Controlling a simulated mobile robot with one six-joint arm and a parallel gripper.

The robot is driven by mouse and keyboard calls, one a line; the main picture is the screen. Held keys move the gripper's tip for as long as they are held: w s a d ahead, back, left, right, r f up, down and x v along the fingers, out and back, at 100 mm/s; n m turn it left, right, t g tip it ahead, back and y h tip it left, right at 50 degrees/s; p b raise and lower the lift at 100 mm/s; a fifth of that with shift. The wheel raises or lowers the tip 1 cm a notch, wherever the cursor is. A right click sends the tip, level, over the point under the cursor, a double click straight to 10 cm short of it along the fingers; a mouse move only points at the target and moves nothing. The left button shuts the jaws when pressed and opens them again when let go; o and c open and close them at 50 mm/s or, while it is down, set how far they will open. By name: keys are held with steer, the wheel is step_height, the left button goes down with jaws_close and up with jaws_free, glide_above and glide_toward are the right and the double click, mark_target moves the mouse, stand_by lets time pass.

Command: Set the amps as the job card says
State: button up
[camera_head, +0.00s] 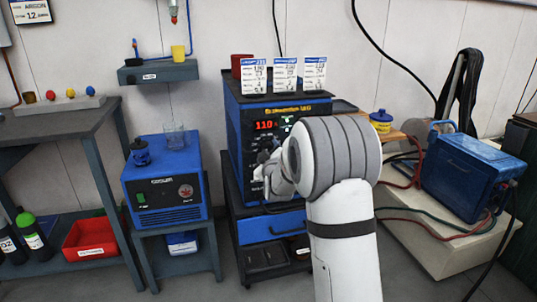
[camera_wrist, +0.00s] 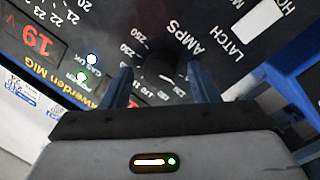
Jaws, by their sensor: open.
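The blue welder (camera_head: 236,140) stands on a cart, its red display (camera_head: 264,125) reading 110. In the wrist view a dark round knob (camera_wrist: 157,68) sits beside the word AMPS, with a dial scale around it. My gripper (camera_wrist: 158,80) is open, one finger on each side of the knob; I cannot tell whether they touch it. In the head view my arm hides most of the panel. Three job cards, left (camera_head: 254,76), middle (camera_head: 285,75) and right (camera_head: 314,74), stand on the welder; their small handwriting is hard to read.
A red mug (camera_head: 242,65) stands behind the cards. A blue cooler (camera_head: 165,185) is left of the welder. A blue case (camera_head: 463,175) with cables lies on a pale bench at right. The wrist view also shows a red voltage display (camera_wrist: 38,42) and LATCH lettering.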

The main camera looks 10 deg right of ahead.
steer(key=shift+w, duration=0.1)
steer(key=shift+c, duration=0.5)
steer(key=c, duration=0.9)
